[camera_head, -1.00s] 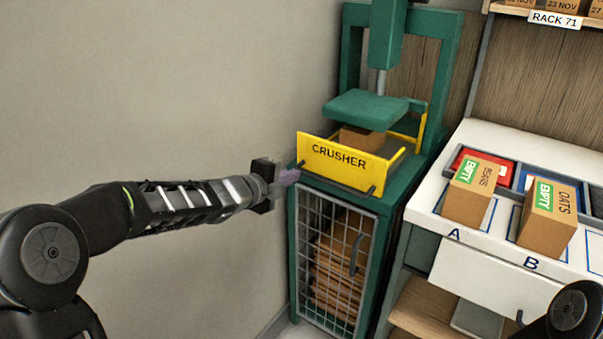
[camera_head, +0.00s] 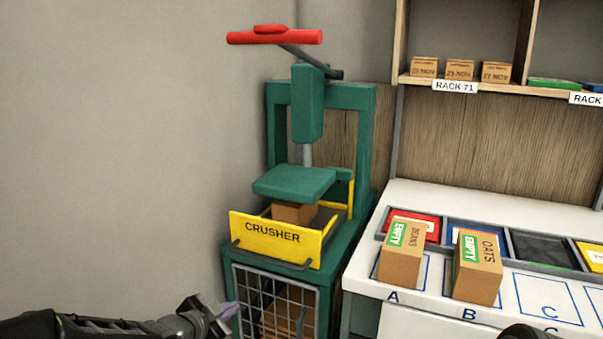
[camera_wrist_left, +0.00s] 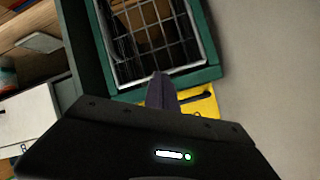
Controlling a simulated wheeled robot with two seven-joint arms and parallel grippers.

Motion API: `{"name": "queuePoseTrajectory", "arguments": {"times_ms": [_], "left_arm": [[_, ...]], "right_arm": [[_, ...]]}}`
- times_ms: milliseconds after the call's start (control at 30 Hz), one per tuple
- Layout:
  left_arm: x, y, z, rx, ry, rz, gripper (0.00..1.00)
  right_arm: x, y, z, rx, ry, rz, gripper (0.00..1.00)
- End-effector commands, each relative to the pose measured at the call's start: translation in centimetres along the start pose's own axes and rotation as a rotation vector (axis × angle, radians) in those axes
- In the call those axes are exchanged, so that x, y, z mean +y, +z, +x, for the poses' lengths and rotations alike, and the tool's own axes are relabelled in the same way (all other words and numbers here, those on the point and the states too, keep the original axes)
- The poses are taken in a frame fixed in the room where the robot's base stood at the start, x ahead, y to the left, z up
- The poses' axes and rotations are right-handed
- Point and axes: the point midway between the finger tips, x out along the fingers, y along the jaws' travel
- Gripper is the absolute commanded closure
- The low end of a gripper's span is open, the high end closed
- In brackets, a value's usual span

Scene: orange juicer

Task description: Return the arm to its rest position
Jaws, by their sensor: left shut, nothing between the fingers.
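My left gripper (camera_head: 222,309) is at the bottom of the head view, low and left of the crusher's cage. It is shut and holds nothing. In the left wrist view its closed purple-grey fingers (camera_wrist_left: 162,92) point toward the cage, with a yellow part beside them. The green crusher (camera_head: 307,190) stands against the wall with a yellow front guard (camera_head: 276,236) marked CRUSHER. A brown box (camera_head: 294,212) sits under its press plate. Only a small dark part of my right arm shows at the bottom edge, and its gripper is out of view.
The cage (camera_head: 275,300) under the crusher holds flattened cardboard. On the white counter (camera_head: 536,311) stand the BEANS box (camera_head: 401,262) at A and the OATS box (camera_head: 477,268) at B, both marked EMPTY. Spot C is bare. Shelves with small boxes (camera_head: 460,69) are above. The left wall is clear.

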Motion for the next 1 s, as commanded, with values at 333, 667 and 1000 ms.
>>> {"name": "queuePoseTrajectory", "arguments": {"times_ms": [333,667,1000], "left_arm": [[24.5,13.5,-4.7,-0.555,0.204,-0.996,1.00],[37.7,17.5,-15.0,-0.945,0.302,-1.166,1.00],[38.4,17.5,-15.3,-0.958,0.318,-1.157,1.00]], "right_arm": [[-1.8,0.0,-4.5,0.000,-0.001,0.001,0.64],[-2.9,-0.1,-7.3,0.000,-0.001,0.001,0.64],[-3.0,-0.1,-7.5,0.000,-0.001,0.001,0.64]]}}
